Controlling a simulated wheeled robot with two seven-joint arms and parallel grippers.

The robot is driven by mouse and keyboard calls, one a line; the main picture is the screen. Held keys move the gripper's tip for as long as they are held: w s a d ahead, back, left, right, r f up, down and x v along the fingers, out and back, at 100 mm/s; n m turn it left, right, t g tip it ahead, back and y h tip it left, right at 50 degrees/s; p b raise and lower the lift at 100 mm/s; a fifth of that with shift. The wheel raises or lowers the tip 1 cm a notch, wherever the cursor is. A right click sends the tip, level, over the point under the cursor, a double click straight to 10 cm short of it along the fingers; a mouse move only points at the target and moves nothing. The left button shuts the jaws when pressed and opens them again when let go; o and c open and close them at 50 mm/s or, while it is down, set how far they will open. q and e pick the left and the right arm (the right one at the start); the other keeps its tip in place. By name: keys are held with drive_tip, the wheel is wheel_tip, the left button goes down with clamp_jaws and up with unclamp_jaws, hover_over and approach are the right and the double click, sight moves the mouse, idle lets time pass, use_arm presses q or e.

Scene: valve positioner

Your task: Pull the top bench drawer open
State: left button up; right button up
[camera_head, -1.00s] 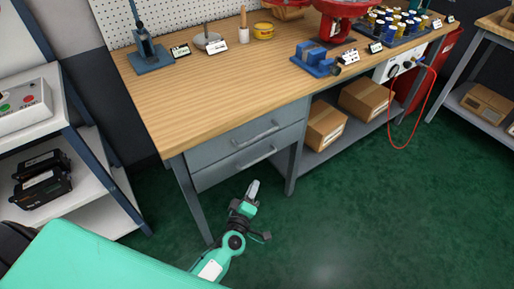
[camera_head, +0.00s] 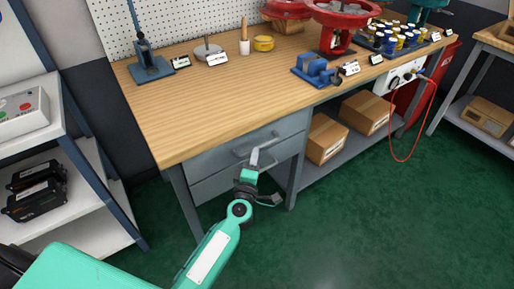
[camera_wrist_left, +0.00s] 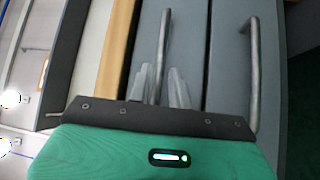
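The top bench drawer (camera_head: 222,157) is the upper grey drawer under the wooden worktop; it looks shut. Its bar handle (camera_head: 242,150) is partly hidden by my left gripper (camera_head: 262,153), which reaches up to it from below. In the left wrist view the top drawer's handle (camera_wrist_left: 164,42) runs down between the two fingers of my left gripper (camera_wrist_left: 162,80). The fingers stand apart, one on each side of the bar; I cannot tell whether they touch it. My right gripper is not in view.
The lower drawer (camera_head: 212,187) is below; its handle (camera_wrist_left: 254,70) shows in the left wrist view. The workbench (camera_head: 190,115) carries a blue vise (camera_head: 315,72) and red valve parts. Boxes (camera_head: 326,140) sit on its lower shelf. A shelf unit (camera_head: 85,205) stands left. Green floor in front is clear.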

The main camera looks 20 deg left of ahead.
use_arm(q)
drive_tip(key=shift+w+a+r, duration=0.1)
drive_tip(key=shift+w+r, duration=0.05)
drive_tip(key=shift+w, duration=0.85)
drive_tip(key=shift+w+a+r, duration=0.1)
drive_tip(key=shift+w, duration=0.9)
clamp_jaws()
